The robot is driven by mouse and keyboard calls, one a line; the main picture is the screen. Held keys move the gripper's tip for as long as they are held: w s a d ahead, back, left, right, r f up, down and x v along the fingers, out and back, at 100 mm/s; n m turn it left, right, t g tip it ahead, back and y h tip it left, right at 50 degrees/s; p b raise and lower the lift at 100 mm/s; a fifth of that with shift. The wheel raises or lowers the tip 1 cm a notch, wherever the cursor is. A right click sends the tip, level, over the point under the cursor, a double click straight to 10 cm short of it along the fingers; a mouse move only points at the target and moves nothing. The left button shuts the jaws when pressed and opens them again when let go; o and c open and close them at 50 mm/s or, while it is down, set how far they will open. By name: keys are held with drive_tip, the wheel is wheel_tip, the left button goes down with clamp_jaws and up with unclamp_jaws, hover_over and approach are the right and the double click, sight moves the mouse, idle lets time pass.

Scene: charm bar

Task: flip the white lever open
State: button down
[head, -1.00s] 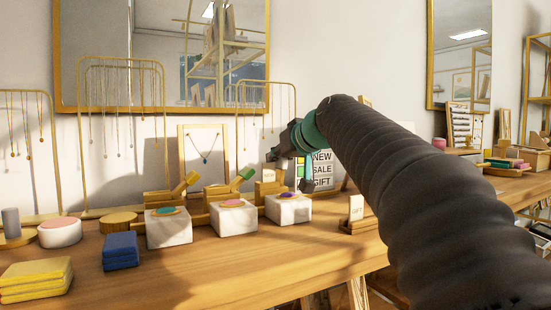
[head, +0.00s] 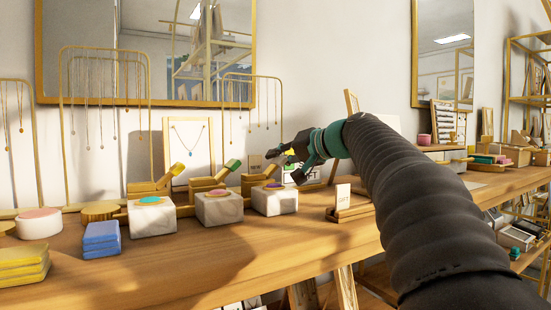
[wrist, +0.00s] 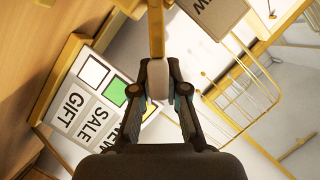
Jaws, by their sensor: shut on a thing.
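In the wrist view, my gripper (wrist: 158,76) is shut on the pale tip of the white lever (wrist: 157,82). The lever's wooden bar (wrist: 156,32) runs up out of the picture from between the fingers. In the head view, my gripper (head: 272,160) points left above the rightmost of three wooden lever bases (head: 254,183). The fingers hide most of that lever there, so I cannot tell its angle. The other two levers, yellow-tipped (head: 178,168) and green-tipped (head: 231,167), slant up to the right.
Marble blocks with coloured discs (head: 152,218) stand in front of the bases. A colour-panel sign (wrist: 90,100) stands close to my gripper. A small card holder (head: 348,213) is at the right. Blue boxes (head: 101,238) and necklace racks (head: 105,70) are at the left.

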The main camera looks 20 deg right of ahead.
drive_tip(key=shift+d+f, duration=0.1)
drive_tip(key=shift+f, duration=0.1)
idle(0.4)
drive_tip(key=c, duration=1.2)
unclamp_jaws()
drive_tip(key=shift+o, duration=0.2)
